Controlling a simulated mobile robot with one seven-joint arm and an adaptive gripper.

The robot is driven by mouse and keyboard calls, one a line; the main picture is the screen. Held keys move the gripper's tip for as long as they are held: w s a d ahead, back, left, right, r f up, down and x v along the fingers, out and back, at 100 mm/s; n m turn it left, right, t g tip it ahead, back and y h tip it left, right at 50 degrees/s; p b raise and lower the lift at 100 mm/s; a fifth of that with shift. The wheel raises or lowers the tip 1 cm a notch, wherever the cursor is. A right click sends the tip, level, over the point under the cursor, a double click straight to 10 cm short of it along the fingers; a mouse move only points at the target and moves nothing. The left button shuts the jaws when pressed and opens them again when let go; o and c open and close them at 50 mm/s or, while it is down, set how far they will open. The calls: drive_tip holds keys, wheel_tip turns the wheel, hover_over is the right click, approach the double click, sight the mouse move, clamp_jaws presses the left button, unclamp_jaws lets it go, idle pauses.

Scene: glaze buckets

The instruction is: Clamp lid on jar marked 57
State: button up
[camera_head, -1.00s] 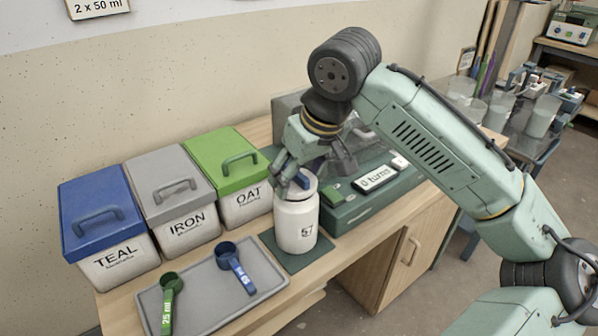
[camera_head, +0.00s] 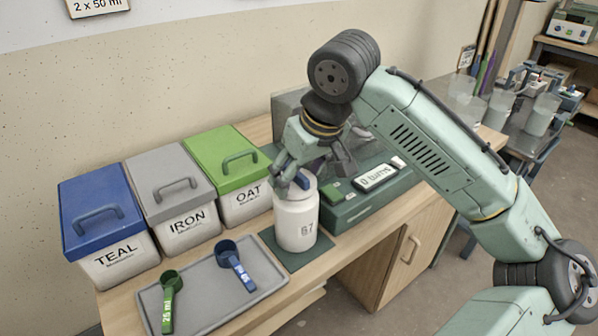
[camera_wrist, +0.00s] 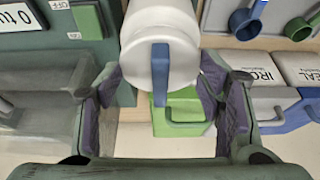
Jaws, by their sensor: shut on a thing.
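The white jar (camera_head: 296,224) marked with a number that reads as 57 stands upright on a dark green mat (camera_head: 285,258). Its pale lid (camera_wrist: 152,62) sits at the jar's top and carries a blue bar (camera_wrist: 160,70). The blue bar also shows in the head view (camera_head: 301,181). My gripper (camera_head: 300,178) is over the jar from above, shut on the lid. In the wrist view my gripper's padded fingers (camera_wrist: 160,92) stand on either side of the lid. The fingers hide part of the lid's rim in the head view.
A green device (camera_head: 352,205) with a "0 turns" display (camera_head: 377,177) stands right of the jar. TEAL (camera_head: 105,230), IRON (camera_head: 178,205) and OAT (camera_head: 232,170) buckets stand left. A grey tray (camera_head: 225,298) holds green and blue scoops in front.

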drive_tip(key=shift+f, duration=0.35)
idle(0.3)
drive_tip(key=m+h, duration=0.1)
drive_tip(key=m, duration=0.3)
drive_tip(key=shift+s+a+t, duration=0.1)
drive_tip(key=shift+a+t, duration=0.05)
drive_tip(key=shift+t, duration=0.15)
drive_tip(key=m+h, duration=0.1)
drive_tip(key=m, duration=0.1)
drive_tip(key=shift+a+m+p, duration=0.15)
drive_tip(key=shift+m+p, duration=0.15)
drive_tip(key=shift+m, duration=0.1)
drive_tip(key=shift+f+m+h, duration=0.1)
drive_tip(key=shift+m+h, duration=0.4)
drive_tip(key=shift+m, duration=0.3)
